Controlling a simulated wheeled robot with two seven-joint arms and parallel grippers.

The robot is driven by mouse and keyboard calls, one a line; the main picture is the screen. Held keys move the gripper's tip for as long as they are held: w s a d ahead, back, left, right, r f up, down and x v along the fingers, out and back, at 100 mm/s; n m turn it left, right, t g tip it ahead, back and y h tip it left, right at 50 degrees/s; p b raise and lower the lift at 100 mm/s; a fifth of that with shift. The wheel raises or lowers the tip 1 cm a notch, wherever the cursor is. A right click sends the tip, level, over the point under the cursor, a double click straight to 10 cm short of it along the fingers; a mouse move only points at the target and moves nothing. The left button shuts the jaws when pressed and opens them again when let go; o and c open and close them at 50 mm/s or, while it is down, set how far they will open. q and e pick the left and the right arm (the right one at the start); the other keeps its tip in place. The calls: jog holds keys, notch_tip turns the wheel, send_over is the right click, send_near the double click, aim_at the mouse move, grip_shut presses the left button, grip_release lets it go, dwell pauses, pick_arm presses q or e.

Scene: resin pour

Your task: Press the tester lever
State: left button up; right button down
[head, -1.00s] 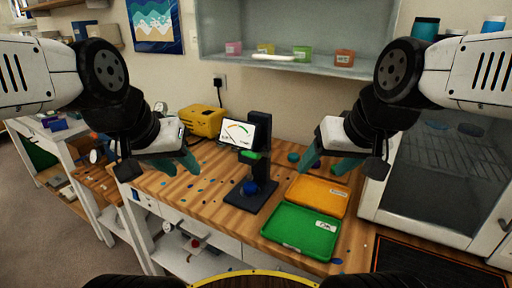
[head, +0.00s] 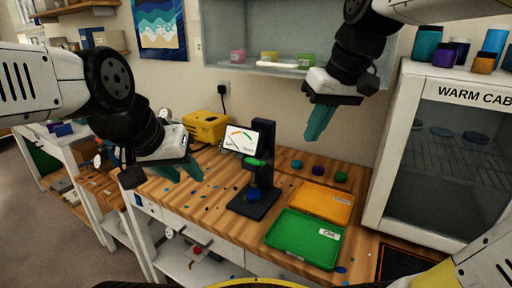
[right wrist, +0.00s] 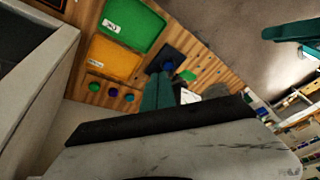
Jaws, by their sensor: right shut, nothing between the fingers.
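The tester is a black stand (head: 268,200) on the wooden bench, with a white dial display (head: 241,141). Its green lever (head: 256,162) sticks out below the display, above a blue piece (head: 253,193) at the base. My right gripper (head: 316,128) is shut and empty, raised in the air to the right of the tester and apart from it. My left gripper (head: 188,174) is open and empty, left of the tester.
A green tray (head: 290,252) and an orange tray (head: 322,199) lie right of the tester. Several small pucks stand behind them. A yellow case (head: 205,127) is at the back left. The warm cabinet (head: 455,100) bounds the right side, and a wall shelf (head: 295,72) hangs above.

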aim_at(253, 160)
jog(key=w+a+r+n+g, duration=0.1)
jog(key=w+a+n+g, duration=0.2)
jog(key=w, duration=0.4)
jog(key=w+a+r+n+g, duration=0.2)
jog(key=w+a+n+g, duration=0.2)
jog(key=w+a+n, duration=0.1)
jog(key=shift+w+a+g, duration=0.3)
jog(key=shift+w+a, duration=0.3)
jog(key=shift+w, duration=0.8)
jog(key=x, duration=1.4)
jog(key=shift+d, duration=0.1)
